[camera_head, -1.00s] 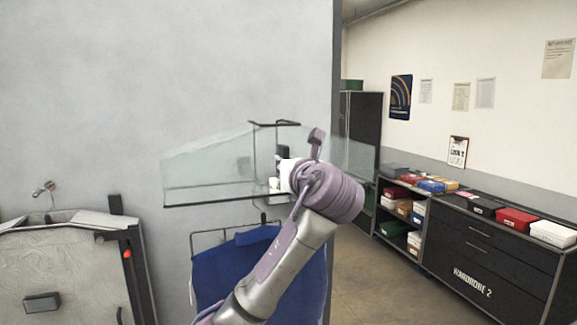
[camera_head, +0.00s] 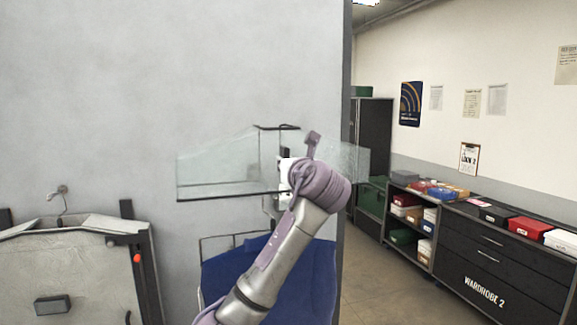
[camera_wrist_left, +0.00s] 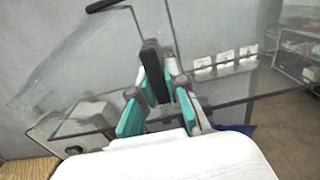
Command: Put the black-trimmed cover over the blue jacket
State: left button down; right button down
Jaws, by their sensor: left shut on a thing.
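The clear cover with black trim (camera_head: 225,178) is in the head view, in front of the grey wall. Its dark lower edge is above the blue jacket (camera_head: 230,283), and the two look apart. The jacket hangs on a wire frame (camera_head: 220,242), partly hidden by my left arm. My left gripper (camera_head: 283,165) is shut on the cover near its middle. In the left wrist view, the teal-padded fingers (camera_wrist_left: 155,80) close on a black bar at the cover's top, and the clear sheet (camera_wrist_left: 85,65) spreads to both sides. My right gripper is not in view.
A grey padded unit (camera_head: 80,265) with a red button stands at the lower left. A small wall hook (camera_head: 58,191) is above it. On the right, a black drawer cabinet (camera_head: 500,265) carries several boxes. Open floor (camera_head: 380,290) lies between wall and cabinet.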

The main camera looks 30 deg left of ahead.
pick_arm(q)
jog(key=w+a+f+b, duration=0.1)
jog(key=f+b, duration=0.1)
jog(key=f, duration=1.3)
jog(key=w+a+f+b, duration=0.1)
jog(key=a+f+b, duration=0.1)
jog(key=f, duration=1.4)
jog(key=shift+w+b, duration=0.25)
jog(key=shift+b, duration=0.15)
dwell(1.7)
jog(key=shift+f, duration=0.15)
jog(key=c, duration=1.1)
grip_release()
